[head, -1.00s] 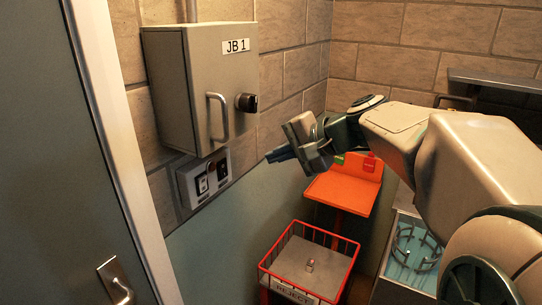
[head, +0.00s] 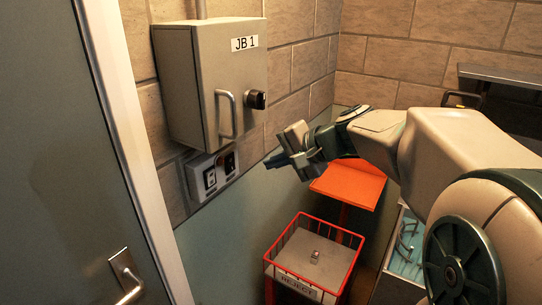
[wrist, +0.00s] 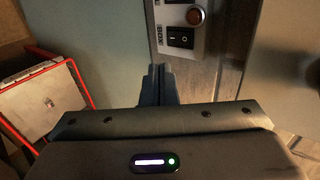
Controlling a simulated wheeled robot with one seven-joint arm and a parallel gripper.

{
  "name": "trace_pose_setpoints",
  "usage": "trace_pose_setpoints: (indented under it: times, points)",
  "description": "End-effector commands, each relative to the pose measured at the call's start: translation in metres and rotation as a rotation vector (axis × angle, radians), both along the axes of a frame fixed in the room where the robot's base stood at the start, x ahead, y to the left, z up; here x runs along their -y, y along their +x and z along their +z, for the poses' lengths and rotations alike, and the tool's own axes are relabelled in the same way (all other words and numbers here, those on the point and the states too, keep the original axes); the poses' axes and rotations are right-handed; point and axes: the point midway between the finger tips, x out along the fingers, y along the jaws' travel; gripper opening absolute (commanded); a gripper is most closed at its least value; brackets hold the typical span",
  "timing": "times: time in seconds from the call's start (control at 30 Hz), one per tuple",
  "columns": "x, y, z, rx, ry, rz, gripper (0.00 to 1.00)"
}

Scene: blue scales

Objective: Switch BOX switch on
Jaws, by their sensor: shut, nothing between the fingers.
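The BOX switch (wrist: 181,38) is a black rocker with white marks on a grey wall panel (wrist: 160,12). The label beside it reads BOX, turned in the wrist view. Which side is pressed I cannot tell. In the head view the switch (head: 230,163) sits at the right end of the panel, under the grey JB 1 cabinet (head: 195,90). A round reddish lamp (wrist: 196,15) is near it. My gripper (head: 267,163) is shut and empty, to the right of the panel and apart from it. Its fingertips (wrist: 157,68) also show in the wrist view, below and left of the switch.
A second switch (head: 210,180) is at the panel's left end. The cabinet has a handle (head: 226,114) and a black knob (head: 256,99). Below stand a red-rimmed REJECT basket (head: 268,263) and an orange stand (head: 350,186). A door (head: 70,170) is at left.

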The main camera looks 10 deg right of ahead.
Motion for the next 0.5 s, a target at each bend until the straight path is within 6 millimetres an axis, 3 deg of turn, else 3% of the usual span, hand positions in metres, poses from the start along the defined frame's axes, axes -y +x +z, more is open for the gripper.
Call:
trace_pose_setpoints:
  times: [0.3,0.5]
  points:
    - [-0.044,0.035,-0.040,-0.005,0.000,0.003,0.00]
    - [-0.066,0.053,-0.041,-0.002,0.000,0.002,0.00]
